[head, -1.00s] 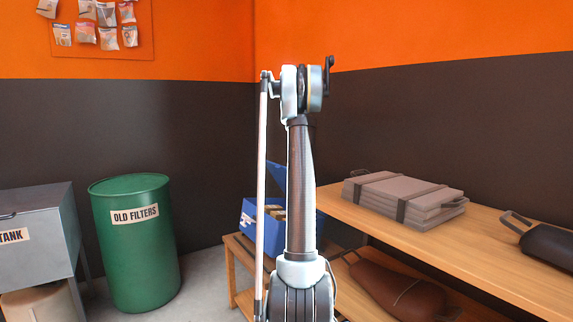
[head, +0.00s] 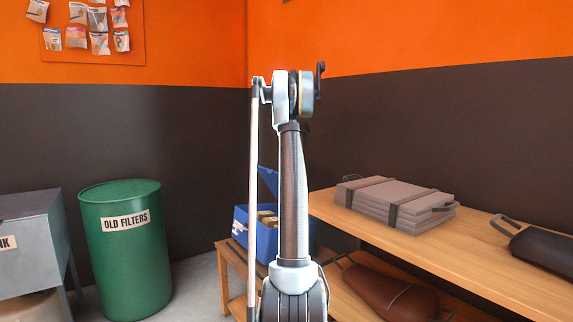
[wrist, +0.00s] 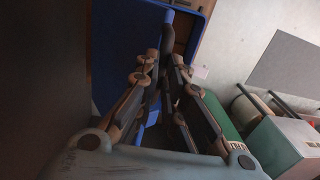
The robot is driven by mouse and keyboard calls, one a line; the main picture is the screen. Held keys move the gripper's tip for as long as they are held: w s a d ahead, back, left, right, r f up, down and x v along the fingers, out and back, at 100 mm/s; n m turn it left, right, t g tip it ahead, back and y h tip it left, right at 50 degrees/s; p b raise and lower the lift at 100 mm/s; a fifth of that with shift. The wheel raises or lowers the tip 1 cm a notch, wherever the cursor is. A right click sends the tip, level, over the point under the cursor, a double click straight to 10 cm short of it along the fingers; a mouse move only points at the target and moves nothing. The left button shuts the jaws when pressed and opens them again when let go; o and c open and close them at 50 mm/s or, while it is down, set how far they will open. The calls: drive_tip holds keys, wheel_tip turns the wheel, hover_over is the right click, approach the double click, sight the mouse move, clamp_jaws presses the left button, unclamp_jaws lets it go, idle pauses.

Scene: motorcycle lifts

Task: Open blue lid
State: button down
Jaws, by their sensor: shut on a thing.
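A blue box (head: 265,238) stands on a low wooden stand, left of the long bench, partly behind my arm in the head view. Its blue lid (head: 268,182) is raised and tilted up above the box, with its right part hidden by my arm. Brownish contents show in the box. In the wrist view, a blue panel (wrist: 125,35), seemingly the lid, lies just beyond my fingers. My gripper (wrist: 168,65) has its fingers drawn together at the blue edge, shut on it. The exact contact is dark and hard to make out. The head view hides my gripper behind the arm.
A green drum (head: 127,250) labelled OLD FILTERS stands left of the box, with a grey tank (head: 32,235) beyond it. A wooden bench (head: 480,270) at right carries a strapped stack (head: 390,200) and a dark bag (head: 545,250). Floor shows between drum and stand.

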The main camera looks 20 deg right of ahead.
drive_tip(key=shift+d+f, duration=0.2)
drive_tip(key=shift+d, duration=0.1)
drive_tip(key=c, duration=1.7)
unclamp_jaws()
drive_tip(key=shift+d+f, duration=0.1)
drive_tip(key=shift+o, duration=0.2)
drive_tip(key=shift+s+r, duration=0.75)
drive_tip(key=shift+r, duration=0.05)
drive_tip(key=shift+w, duration=0.2)
drive_tip(key=w+d+r, duration=0.2)
drive_tip(key=d+r, duration=0.4)
drive_tip(key=d, duration=0.1)
drive_tip(key=w+d+r, duration=0.3)
drive_tip(key=d+r, duration=0.3)
drive_tip(key=d, duration=0.1)
drive_tip(key=shift+d+r, duration=0.15)
drive_tip(key=shift+r, duration=0.05)
drive_tip(key=shift+s, duration=0.1)
